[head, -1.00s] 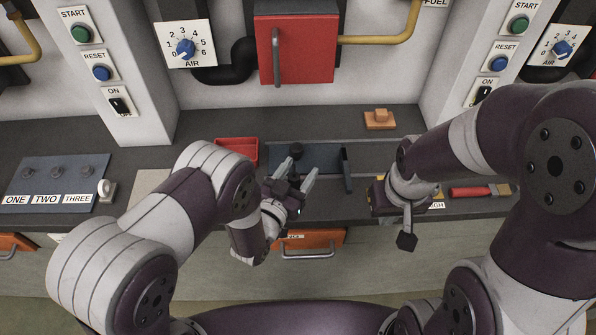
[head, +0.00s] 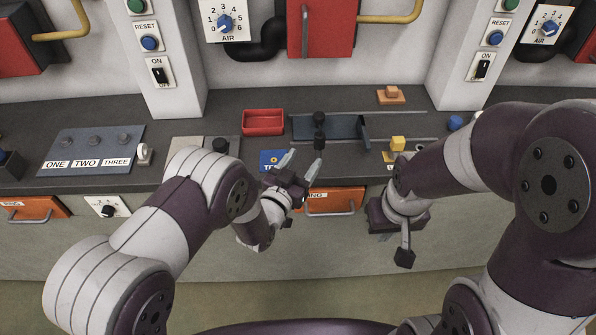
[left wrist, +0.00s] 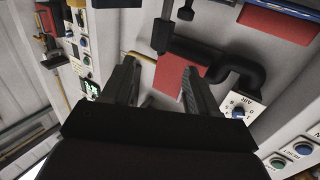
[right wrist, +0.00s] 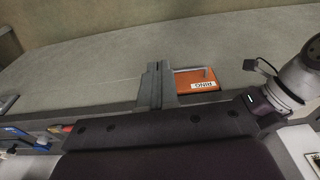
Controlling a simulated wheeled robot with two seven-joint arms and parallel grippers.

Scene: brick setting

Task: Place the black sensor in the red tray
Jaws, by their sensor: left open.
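The red tray (head: 263,122) sits empty on the dark counter in the head view. Just right of it, a blue-grey tray-like fixture (head: 343,126) holds a small black upright piece (head: 319,118), with another black piece (head: 319,142) at its front edge. I cannot tell which black piece is the sensor. My left gripper (head: 301,163) is open and empty, in front of the fixture and apart from the red tray. Its spread fingers also show in the left wrist view (left wrist: 158,82). My right gripper (head: 404,256) hangs in front of the counter, its fingers together and empty in the right wrist view (right wrist: 158,84).
A yellow block (head: 398,143), a blue round piece (head: 455,122) and an orange-brown block (head: 391,95) stand to the right. A black knob-like piece (head: 220,145) is on a plate left of my left gripper. Drawers with handles (head: 330,200) line the counter front.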

